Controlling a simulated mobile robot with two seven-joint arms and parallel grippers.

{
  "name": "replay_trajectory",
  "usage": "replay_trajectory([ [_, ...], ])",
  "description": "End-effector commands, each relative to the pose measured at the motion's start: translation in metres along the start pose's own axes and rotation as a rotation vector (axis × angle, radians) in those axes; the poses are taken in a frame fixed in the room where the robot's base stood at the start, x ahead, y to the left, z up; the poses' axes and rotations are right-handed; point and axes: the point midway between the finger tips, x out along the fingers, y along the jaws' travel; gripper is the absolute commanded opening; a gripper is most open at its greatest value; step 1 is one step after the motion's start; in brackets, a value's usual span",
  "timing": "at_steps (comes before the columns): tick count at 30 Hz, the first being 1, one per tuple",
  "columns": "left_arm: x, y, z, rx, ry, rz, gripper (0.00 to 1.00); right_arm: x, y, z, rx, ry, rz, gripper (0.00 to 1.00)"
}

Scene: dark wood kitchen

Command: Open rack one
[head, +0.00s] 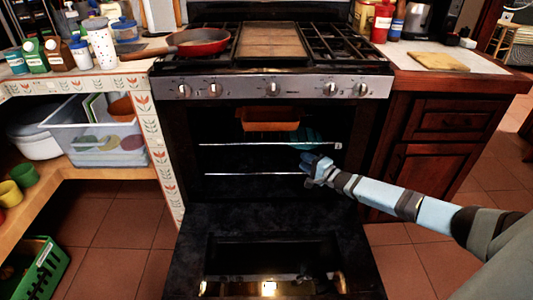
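The oven (272,88) stands in the middle with its black door (200,240) folded down open. Two thin, bright rack edges cross its dark cavity: an upper rack (240,145) and a lower rack (240,174). Which one is rack one cannot be told. Both appear to lie inside the cavity. My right gripper (309,164) reaches in from the right and is at the right part of the opening, between the two rack edges in the picture. Its fingers are small and dark, so contact and opening are unclear. My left gripper is not in view.
A red pan (200,41) sits on the stove. Wooden cabinets (432,165) flank the right; an open shelf (95,176) flanks the left. Tiled floor lies beside the door.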

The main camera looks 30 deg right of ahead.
Motion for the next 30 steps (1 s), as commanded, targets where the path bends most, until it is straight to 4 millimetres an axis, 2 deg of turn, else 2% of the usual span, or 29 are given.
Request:
replay_trajectory([
  [5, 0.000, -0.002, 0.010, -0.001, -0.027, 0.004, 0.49, 0.017, 0.001, -0.001, 0.006, 0.000, -0.005, 0.34],
  [16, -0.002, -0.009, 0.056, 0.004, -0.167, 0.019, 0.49, 0.091, 0.002, 0.000, 0.004, 0.001, -0.004, 0.34],
  [20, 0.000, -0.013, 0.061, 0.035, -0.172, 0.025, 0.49, 0.113, 0.002, -0.001, 0.003, 0.002, -0.003, 0.34],
  [24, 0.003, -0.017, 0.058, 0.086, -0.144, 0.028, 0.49, 0.128, 0.001, -0.001, 0.004, 0.001, -0.002, 0.34],
  [30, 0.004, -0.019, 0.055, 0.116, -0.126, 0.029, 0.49, 0.137, 0.000, -0.001, 0.004, 0.001, -0.001, 0.34],
])
